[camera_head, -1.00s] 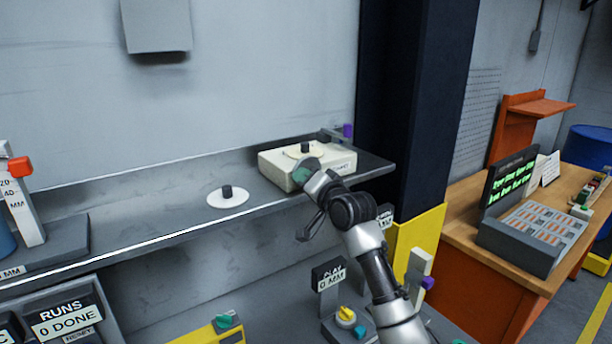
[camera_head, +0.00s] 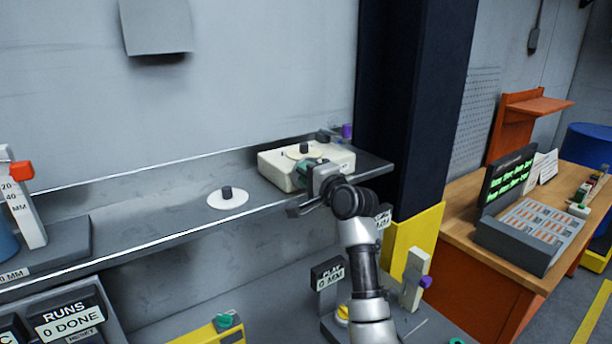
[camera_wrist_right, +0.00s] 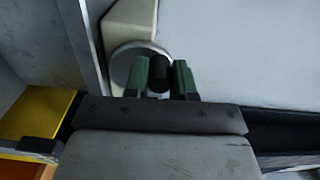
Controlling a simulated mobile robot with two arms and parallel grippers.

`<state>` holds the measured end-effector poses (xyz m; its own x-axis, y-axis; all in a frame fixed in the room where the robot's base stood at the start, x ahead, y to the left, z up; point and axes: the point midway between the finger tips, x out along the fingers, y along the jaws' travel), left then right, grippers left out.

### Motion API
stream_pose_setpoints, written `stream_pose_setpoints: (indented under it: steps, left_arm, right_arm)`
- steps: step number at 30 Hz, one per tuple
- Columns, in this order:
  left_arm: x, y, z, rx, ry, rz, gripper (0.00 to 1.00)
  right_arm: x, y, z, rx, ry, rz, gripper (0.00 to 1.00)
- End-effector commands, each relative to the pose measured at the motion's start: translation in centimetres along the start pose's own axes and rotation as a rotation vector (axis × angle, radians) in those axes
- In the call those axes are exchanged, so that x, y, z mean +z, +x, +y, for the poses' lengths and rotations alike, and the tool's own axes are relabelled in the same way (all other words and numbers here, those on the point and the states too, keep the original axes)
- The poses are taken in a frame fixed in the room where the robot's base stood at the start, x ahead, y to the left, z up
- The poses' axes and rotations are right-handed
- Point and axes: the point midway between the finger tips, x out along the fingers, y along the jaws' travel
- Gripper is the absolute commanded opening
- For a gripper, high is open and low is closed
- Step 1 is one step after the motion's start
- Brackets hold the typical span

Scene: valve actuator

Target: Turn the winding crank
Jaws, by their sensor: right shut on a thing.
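I take these for the winding crank; no separate crank arm shows clearly. My right gripper (camera_head: 309,166) reaches in from the front right. In the wrist view its two green fingers (camera_wrist_right: 160,78) stand either side of the black knob (camera_wrist_right: 160,76) above the disc (camera_wrist_right: 124,66). It is shut on the knob, though the contact is partly hidden. My left gripper is not in view.
A purple-tipped part (camera_head: 347,131) stands behind the box. A dark column (camera_head: 415,100) rises close on the right. Signs and controls sit below the shelf.

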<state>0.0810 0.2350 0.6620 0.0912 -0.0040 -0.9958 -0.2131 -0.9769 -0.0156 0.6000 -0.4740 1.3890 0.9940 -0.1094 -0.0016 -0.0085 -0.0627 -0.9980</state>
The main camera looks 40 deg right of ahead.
Motion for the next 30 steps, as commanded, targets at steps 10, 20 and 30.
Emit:
stream_pose_setpoints:
  steps: [10, 20, 30]
  left_arm:
    - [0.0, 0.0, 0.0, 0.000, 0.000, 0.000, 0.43]
    - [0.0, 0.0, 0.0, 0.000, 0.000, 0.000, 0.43]
    - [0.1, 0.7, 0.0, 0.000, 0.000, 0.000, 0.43]
  right_arm:
    - [-0.1, 0.0, -0.1, -0.003, 0.006, 0.004, 0.01]
    - [-0.1, 0.0, -0.1, -0.002, 0.005, 0.003, 0.50]
    - [-0.1, -1.1, 0.2, -0.002, 0.004, 0.002, 0.50]
